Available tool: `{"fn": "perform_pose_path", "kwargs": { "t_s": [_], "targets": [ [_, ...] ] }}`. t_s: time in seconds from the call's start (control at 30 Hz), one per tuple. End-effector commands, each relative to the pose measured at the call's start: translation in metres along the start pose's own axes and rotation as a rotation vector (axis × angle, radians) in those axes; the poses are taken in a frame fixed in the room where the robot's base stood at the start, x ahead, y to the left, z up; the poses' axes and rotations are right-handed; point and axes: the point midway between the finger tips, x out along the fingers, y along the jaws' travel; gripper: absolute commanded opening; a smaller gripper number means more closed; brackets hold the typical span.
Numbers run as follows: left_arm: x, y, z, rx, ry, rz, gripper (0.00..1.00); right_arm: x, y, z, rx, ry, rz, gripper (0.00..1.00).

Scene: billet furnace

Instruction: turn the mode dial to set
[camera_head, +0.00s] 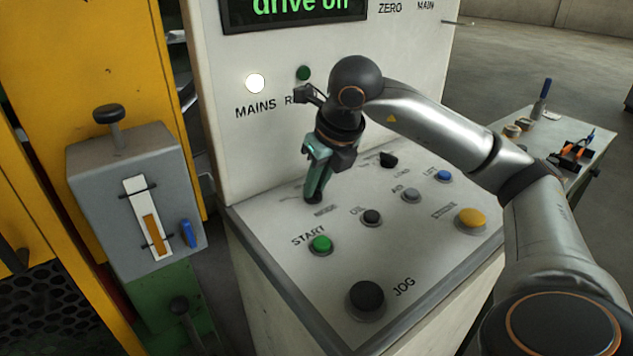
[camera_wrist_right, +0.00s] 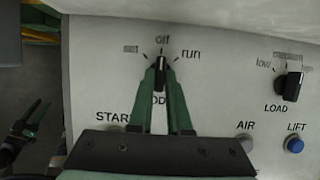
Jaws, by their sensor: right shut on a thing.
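The mode dial (camera_wrist_right: 161,72) is a black knob on the sloping panel, with labels set, off and run around it. In the right wrist view it stands upright, in line with the off label. My right gripper (camera_wrist_right: 161,80) has its green fingers on either side of the dial and is shut on it. In the head view my right gripper (camera_head: 315,190) reaches down to the panel and mostly hides the dial.
On the panel are a green START button (camera_head: 321,244), a black JOG knob (camera_head: 366,297), a yellow button (camera_head: 471,218) and a LOAD dial (camera_wrist_right: 291,86). A display (camera_head: 290,8) reads "drive off". A grey box with a lever (camera_head: 135,190) stands at left, a side table (camera_head: 545,135) at right.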

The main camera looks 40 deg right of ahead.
Motion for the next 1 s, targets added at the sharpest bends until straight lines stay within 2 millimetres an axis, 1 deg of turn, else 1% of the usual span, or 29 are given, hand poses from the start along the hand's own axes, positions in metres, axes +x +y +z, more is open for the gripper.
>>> {"fn": "perform_pose_path", "kwargs": {
  "t_s": [0.17,0.37,0.57,1.0],
  "targets": [
    [0.0006,-0.0001,0.0005,0.001,0.000,0.000,0.50,0.0001,-0.0007,-0.0002,-0.024,0.001,0.011,0.00],
    [0.0019,-0.0003,0.0019,0.001,0.000,0.000,0.50,0.0005,-0.0023,-0.0001,-0.111,0.001,0.048,0.00],
    [0.0021,-0.0004,0.0020,0.001,0.000,0.000,0.50,0.0002,-0.0040,0.0005,-0.258,0.001,0.109,0.00],
    [-0.0046,0.0007,-0.0060,0.000,0.002,0.001,0.50,-0.0005,-0.0071,0.0027,-0.581,0.000,0.243,0.00]
  ]
}}
